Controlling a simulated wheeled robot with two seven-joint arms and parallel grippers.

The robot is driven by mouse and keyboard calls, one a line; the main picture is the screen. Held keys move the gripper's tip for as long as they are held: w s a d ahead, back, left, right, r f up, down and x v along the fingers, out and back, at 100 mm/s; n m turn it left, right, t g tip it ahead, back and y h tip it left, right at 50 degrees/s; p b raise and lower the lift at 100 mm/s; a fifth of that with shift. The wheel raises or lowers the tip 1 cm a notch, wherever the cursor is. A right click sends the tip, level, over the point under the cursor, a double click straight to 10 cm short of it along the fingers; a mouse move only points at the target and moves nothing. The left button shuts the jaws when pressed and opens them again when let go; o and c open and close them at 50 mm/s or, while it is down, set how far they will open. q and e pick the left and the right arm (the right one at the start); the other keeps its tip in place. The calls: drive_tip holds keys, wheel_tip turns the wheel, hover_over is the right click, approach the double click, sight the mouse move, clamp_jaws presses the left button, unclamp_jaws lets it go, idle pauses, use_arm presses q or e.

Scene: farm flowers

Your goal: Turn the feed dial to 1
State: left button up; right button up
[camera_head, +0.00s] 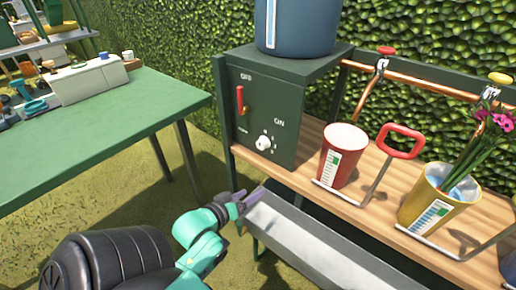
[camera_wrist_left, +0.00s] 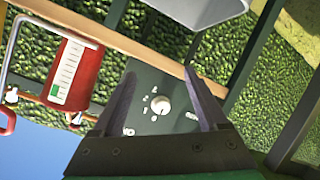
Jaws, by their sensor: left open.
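The feed dial (camera_head: 263,142) is a white round knob low on the front of a dark green box (camera_head: 283,100), with small white marks around it. I cannot read which mark it points to. In the left wrist view the dial (camera_wrist_left: 160,104) shows between the fingers, farther off, with the picture turned over. My left gripper (camera_head: 246,199) is below and in front of the box, apart from the dial. Its fingers (camera_wrist_left: 160,72) are spread with nothing between them. My right gripper is in neither view.
A red lever (camera_head: 240,98) sits on the box above the dial, between OFF and ON labels. A metal trough (camera_head: 310,243) runs below. A red bucket (camera_head: 342,155) and yellow bucket (camera_head: 437,204) stand on the wooden shelf. A green table (camera_head: 110,118) is left.

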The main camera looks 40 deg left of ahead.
sight(260, 146)
use_arm(q)
drive_tip(key=s+a+r+n+t+y, duration=0.1)
drive_tip(key=a+r+n+t, duration=0.35)
drive_tip(key=r, duration=0.25)
drive_tip(key=shift+m, duration=0.55)
drive_tip(key=w, duration=0.4)
drive_tip(key=w+a+b, duration=0.1)
drive_tip(key=w, duration=0.4)
drive_tip(key=w+a, duration=0.1)
drive_tip(key=w, duration=0.3)
drive_tip(key=shift+w+a+f+b, duration=0.2)
drive_tip(key=shift+w+f+b, duration=0.1)
drive_tip(key=shift+f+b, duration=0.05)
drive_tip(key=shift+s+y, duration=0.1)
drive_tip(key=shift+y, duration=0.3)
clamp_jaws()
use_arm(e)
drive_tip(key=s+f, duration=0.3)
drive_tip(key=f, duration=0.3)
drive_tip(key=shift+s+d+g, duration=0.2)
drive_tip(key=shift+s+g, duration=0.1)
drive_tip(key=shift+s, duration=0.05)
